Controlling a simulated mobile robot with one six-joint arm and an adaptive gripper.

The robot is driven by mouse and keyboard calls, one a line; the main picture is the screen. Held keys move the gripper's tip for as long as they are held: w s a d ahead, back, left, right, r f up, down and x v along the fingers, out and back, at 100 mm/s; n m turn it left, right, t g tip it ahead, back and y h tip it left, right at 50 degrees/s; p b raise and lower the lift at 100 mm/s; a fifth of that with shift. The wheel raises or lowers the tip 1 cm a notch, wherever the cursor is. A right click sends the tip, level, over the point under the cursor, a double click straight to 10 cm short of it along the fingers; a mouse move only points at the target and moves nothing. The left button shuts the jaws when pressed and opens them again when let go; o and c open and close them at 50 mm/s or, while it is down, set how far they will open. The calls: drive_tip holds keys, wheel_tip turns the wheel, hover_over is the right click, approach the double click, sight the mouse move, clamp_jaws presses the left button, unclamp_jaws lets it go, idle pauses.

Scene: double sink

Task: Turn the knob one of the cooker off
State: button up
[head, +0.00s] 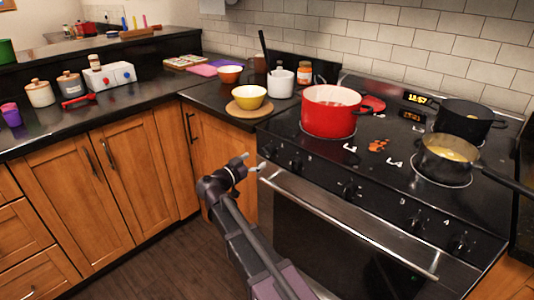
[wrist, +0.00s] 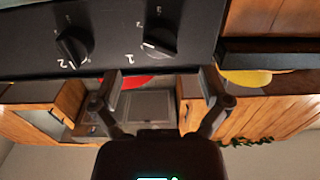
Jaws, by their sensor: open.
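The cooker (head: 340,240) has a black front panel with several black knobs. Knob one (wrist: 158,40) is in the upper middle of the wrist view, beside a white "1". In the head view it is the leftmost knob (head: 268,150). Knob two (wrist: 74,45) is to its left in the wrist view, with a white "2" beside it. My gripper (head: 251,164) is open and empty, in front of the panel's left end. In the wrist view its two fingertips (wrist: 160,83) are spread apart below knob one, and no contact with the knob shows.
A red pot (head: 330,110), a dark pot (head: 463,118) and a pan with a long handle (head: 450,158) stand on the cooktop. The oven handle (head: 345,222) runs below the knobs. A yellow bowl (head: 249,97) sits on the counter left of the cooker.

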sight(268, 152)
drive_tip(key=shift+x, duration=3.25)
drive_tip(key=c, duration=1.2)
